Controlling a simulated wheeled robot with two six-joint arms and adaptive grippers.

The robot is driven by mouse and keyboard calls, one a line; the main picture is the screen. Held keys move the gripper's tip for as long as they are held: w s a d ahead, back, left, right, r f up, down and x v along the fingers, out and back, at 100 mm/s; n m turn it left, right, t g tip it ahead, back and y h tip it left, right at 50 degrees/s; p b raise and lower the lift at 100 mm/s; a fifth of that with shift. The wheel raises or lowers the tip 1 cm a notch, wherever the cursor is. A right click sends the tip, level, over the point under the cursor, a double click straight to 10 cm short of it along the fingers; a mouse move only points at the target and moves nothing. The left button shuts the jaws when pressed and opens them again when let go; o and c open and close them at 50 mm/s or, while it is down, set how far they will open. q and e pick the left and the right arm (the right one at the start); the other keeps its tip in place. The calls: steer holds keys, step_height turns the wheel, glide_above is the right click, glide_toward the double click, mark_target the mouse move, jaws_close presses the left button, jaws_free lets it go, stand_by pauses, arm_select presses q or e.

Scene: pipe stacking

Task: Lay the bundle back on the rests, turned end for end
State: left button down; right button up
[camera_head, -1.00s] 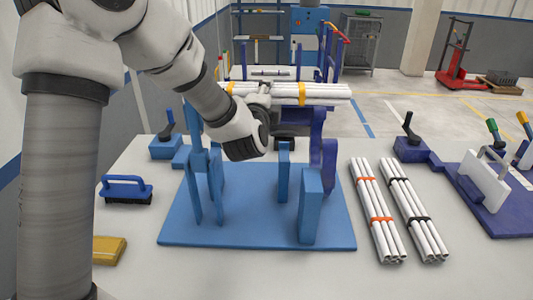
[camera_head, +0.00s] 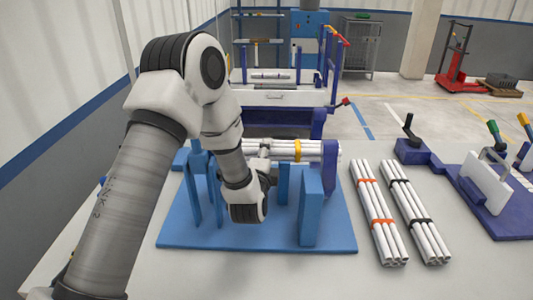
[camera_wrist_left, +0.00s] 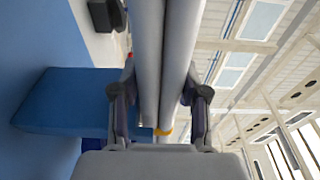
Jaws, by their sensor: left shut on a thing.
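A bundle of white pipes (camera_head: 311,151) with a yellow strap lies level across the blue fixture. My left gripper (camera_head: 262,164) is shut around it; in the left wrist view the fingers (camera_wrist_left: 161,95) stand on both sides of the pipes. The blue base plate (camera_head: 275,235) carries several upright posts, with a blue post (camera_head: 311,212) at the front and a purple post (camera_head: 317,180) at the back right. The bundle's right end is at the purple post; I cannot tell whether it touches the rests. My arm hides its left part. My right gripper is out of view.
Two other pipe bundles, one with orange straps (camera_head: 378,212) and one with black straps (camera_head: 415,212), lie on the table right of the fixture. A purple fixture (camera_head: 480,190) stands farther right. A cart (camera_head: 285,98) stands behind the table.

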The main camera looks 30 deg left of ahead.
arm_select(q)
steer(key=shift+s+f, duration=0.1)
steer(key=c, duration=0.6)
jaws_free()
steer(key=shift+r, duration=0.2)
steer(key=shift+s+d+f, duration=0.1)
steer(key=shift+s+d, duration=0.05)
steer(key=shift+s, duration=0.1)
steer(key=v, duration=1.1)
steer(key=shift+s+p, duration=0.25)
steer(key=shift+p, duration=0.1)
